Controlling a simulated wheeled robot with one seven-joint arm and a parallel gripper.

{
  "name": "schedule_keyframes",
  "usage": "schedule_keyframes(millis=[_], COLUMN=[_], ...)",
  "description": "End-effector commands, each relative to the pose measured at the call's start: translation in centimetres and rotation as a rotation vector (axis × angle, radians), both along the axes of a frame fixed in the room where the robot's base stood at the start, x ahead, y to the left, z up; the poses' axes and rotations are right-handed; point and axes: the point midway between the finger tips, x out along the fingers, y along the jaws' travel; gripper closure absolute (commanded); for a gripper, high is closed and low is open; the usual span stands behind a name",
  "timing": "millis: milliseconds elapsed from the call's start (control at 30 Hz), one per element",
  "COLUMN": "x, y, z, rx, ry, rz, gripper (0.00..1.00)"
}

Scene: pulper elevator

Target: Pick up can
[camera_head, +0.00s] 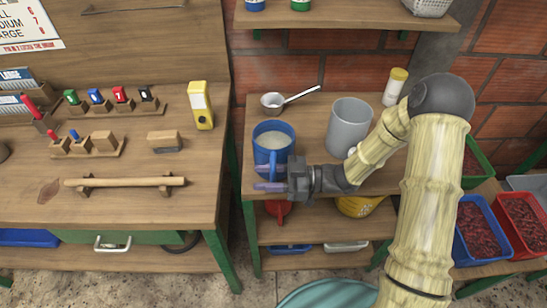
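A grey cylindrical can (347,130) with an open top stands upright on the small wooden table. A blue cup-like container (268,135) with pale contents stands to its left; a blue handle shows on its front. I cannot tell for sure which of the two the task calls the can. My gripper (262,178) points left, with its two fingers apart and nothing seen between them. It is in front of the blue container and overlaps its lower part in the picture; I cannot tell whether they touch. My arm reaches in from the right, passing in front of the grey can's right side.
A shelf (345,13) hangs above. A workbench (120,205) with wooden stamp racks and a yellow device (200,105) is at the left. Red-filled crates (522,220) are at the right.

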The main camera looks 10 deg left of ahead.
Motion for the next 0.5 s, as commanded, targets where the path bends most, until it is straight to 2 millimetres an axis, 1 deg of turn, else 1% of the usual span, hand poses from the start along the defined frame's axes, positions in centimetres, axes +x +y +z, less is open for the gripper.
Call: schedule_keyframes(millis=[67, 200, 267, 500], x=[0.01, 0.01, 0.01, 0.02], y=[-0.01, -0.01, -0.01, -0.02], z=[0.0, 0.0, 0.0, 0.01], rx=[0.0, 0.0, 0.0, 0.0], ry=[0.0, 0.0, 0.0, -0.001], rz=[0.0, 0.0, 0.0, 0.0], gripper=[0.62, 0.9, 1.0, 1.0])
